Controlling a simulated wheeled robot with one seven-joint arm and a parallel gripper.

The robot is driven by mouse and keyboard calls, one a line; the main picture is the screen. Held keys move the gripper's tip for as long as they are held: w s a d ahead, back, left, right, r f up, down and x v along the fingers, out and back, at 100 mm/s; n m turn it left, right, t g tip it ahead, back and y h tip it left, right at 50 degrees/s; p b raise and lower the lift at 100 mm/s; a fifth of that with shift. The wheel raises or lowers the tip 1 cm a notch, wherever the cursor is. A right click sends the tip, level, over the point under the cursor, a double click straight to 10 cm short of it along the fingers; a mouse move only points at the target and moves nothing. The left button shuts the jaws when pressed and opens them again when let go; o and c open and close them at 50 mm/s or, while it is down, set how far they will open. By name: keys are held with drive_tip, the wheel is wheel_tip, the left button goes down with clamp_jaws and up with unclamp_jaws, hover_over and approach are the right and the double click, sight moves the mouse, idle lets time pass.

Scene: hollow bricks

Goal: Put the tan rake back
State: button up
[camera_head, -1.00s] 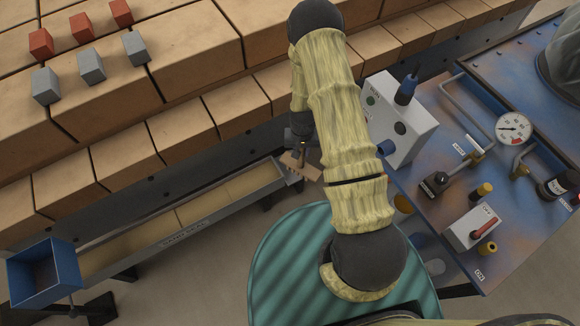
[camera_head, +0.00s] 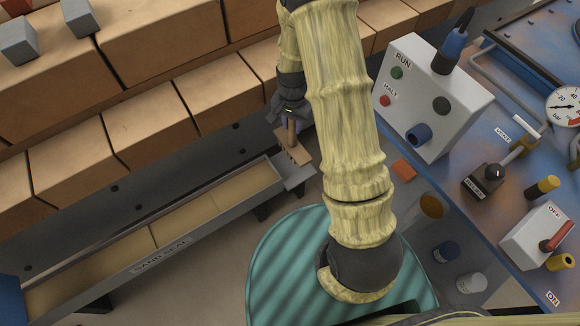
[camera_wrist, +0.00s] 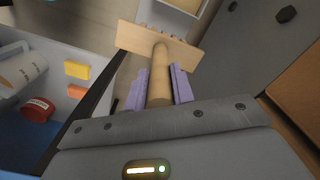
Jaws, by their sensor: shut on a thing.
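The tan rake has a toothed wooden head (camera_wrist: 158,43) and a round handle (camera_wrist: 159,78). My gripper (camera_wrist: 160,88) is shut on the handle, with a purple finger pad on each side of it. In the head view my gripper (camera_head: 290,112) holds the rake (camera_head: 293,146) with its head hanging down, by the right end of the sand seal trough (camera_head: 165,262). A small grey plate (camera_head: 298,178) at that trough end lies just below the teeth. I cannot tell whether the teeth touch it.
Rows of tan hollow bricks (camera_head: 155,120) stand behind the trough. A white RUN/HALT box (camera_head: 435,85) and a blue bench (camera_head: 480,215) with levers are on the right. A blue tray (camera_wrist: 45,140) with jars shows in the wrist view.

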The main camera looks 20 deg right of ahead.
sight(292, 143)
drive_tip(key=shift+a, duration=0.1)
wheel_tip(292, 143, down, 6)
drive_tip(key=shift+r+b, duration=0.15)
drive_tip(key=shift+b, duration=0.8)
drive_tip(key=shift+w+f, duration=0.2)
drive_tip(key=shift+f, duration=0.1)
drive_tip(key=shift+s+a, duration=0.1)
drive_tip(key=shift+s, duration=0.05)
drive_tip(key=f, duration=0.2)
drive_tip(key=f+b, duration=0.1)
drive_tip(key=shift+d+f, duration=0.2)
drive_tip(key=shift+f, duration=0.2)
drive_tip(key=shift+r, duration=0.1)
drive_tip(key=shift+a, duration=0.1)
